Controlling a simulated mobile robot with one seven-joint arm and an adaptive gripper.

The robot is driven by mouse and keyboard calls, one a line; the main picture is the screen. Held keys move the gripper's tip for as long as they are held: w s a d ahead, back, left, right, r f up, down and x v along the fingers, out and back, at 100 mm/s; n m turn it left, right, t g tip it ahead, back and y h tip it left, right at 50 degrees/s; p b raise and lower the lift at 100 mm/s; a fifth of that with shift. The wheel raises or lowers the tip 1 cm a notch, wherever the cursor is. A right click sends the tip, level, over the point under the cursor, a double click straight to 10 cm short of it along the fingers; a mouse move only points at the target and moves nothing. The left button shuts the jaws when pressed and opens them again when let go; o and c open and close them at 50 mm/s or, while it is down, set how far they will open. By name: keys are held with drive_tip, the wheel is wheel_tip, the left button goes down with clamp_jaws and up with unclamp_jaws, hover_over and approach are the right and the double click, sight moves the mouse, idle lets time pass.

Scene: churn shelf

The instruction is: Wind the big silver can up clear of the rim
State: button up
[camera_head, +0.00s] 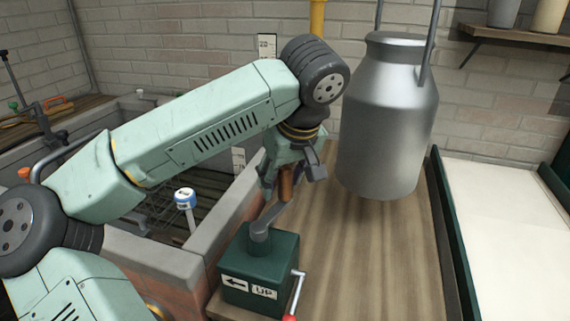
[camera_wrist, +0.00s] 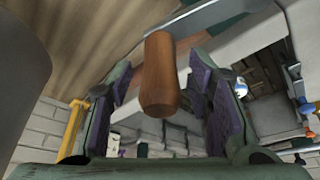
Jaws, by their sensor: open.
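The big silver can (camera_head: 388,130) hangs upright by its bail over the wooden boards, right of my arm. The low wall's pale rim (camera_head: 160,252) runs around the sunken basin at left. A green winch box (camera_head: 262,270) marked with a left arrow and "UP" stands at the front, with a grey crank (camera_head: 266,218) on top. The crank's wooden grip (camera_head: 286,184) also shows in the wrist view (camera_wrist: 160,80). My gripper (camera_head: 288,172) is open, with the wooden grip between its purple-padded fingers (camera_wrist: 160,95); a gap shows on both sides.
A small crank with a red knob (camera_head: 290,318) sticks out at the box's right. A blue-and-white topped float or gauge (camera_head: 185,197) stands in the basin. A pale, dark-edged surface (camera_head: 505,225) lies right. A yellow pipe (camera_head: 317,18) rises behind my arm.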

drive_tip(key=shift+f, duration=0.15)
clamp_jaws()
drive_tip(key=s+d, duration=0.1)
drive_tip(key=s, duration=0.1)
drive_tip(key=s+d+b, duration=0.1)
drive_tip(key=s+d, duration=0.1)
drive_tip(key=shift+s+d+f, duration=0.1)
drive_tip(key=shift+s+d, duration=0.1)
drive_tip(key=shift+s, duration=0.1)
drive_tip(key=s, duration=0.3)
drive_tip(key=shift+s+d, duration=0.3)
drive_tip(key=shift+s, duration=0.05)
unclamp_jaws()
drive_tip(key=shift+a, duration=0.2)
